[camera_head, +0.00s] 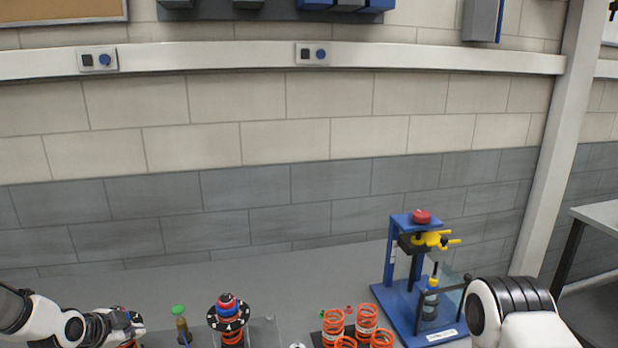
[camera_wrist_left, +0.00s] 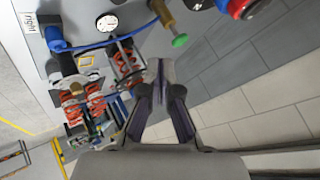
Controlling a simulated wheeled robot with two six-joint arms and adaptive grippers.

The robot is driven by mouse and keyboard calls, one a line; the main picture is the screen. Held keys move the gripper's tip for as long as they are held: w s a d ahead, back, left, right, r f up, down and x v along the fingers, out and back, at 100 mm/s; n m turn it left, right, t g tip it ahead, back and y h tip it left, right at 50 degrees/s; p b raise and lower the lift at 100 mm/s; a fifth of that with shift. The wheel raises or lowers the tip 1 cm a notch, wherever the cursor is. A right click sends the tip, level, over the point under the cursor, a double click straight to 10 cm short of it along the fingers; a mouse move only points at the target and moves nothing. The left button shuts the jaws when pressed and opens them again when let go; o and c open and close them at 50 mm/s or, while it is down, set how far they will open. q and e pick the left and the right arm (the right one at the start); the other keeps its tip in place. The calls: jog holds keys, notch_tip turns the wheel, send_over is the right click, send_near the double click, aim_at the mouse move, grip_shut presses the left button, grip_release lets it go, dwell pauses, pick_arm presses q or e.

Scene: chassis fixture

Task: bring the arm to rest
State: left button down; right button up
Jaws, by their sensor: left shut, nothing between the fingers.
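My left gripper (camera_head: 130,325) is at the lower left of the head view, low over the grey worktop. In the left wrist view its two dark fingers (camera_wrist_left: 160,75) come together at the tips, shut and empty. Nothing is held between them. My right arm shows at the lower right of the head view, but its gripper is not visible.
Right of the left gripper stand a green-topped part (camera_head: 180,322) and a spring assembly (camera_head: 229,318). Several orange springs (camera_head: 366,318) stand farther right, beside a blue press (camera_head: 410,305). The wrist view shows a round gauge (camera_wrist_left: 107,22) and a blue cable (camera_wrist_left: 95,47).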

pick_arm(q)
jog(key=s+d+f+n+g, duration=0.45)
jog(key=s+d+f, duration=0.45)
jog(key=s+f, duration=0.4)
jog(key=s+d+f+n+g+y, duration=0.15)
jog(key=s+f, duration=0.25)
jog(key=s, duration=0.4)
jog(key=s+d+f+n+g+b, duration=0.1)
jog(key=s+d+f+n+g, duration=0.15)
jog(key=s, duration=0.45)
jog(key=s+d+f+n+g, duration=0.1)
jog(key=s+f+n, duration=0.25)
jog(key=s, duration=0.45)
notch_tip(320, 180, down, 10)
jog(key=b, duration=0.9)
jog(key=shift+w+a+r+m+t, duration=0.15)
jog(key=shift+w+r+m+t, duration=0.1)
jog(key=shift+m+t, duration=0.15)
pick_arm(e)
notch_tip(320, 180, down, 10)
jog(key=shift+w, duration=0.4)
jog(key=shift+d+f, duration=0.1)
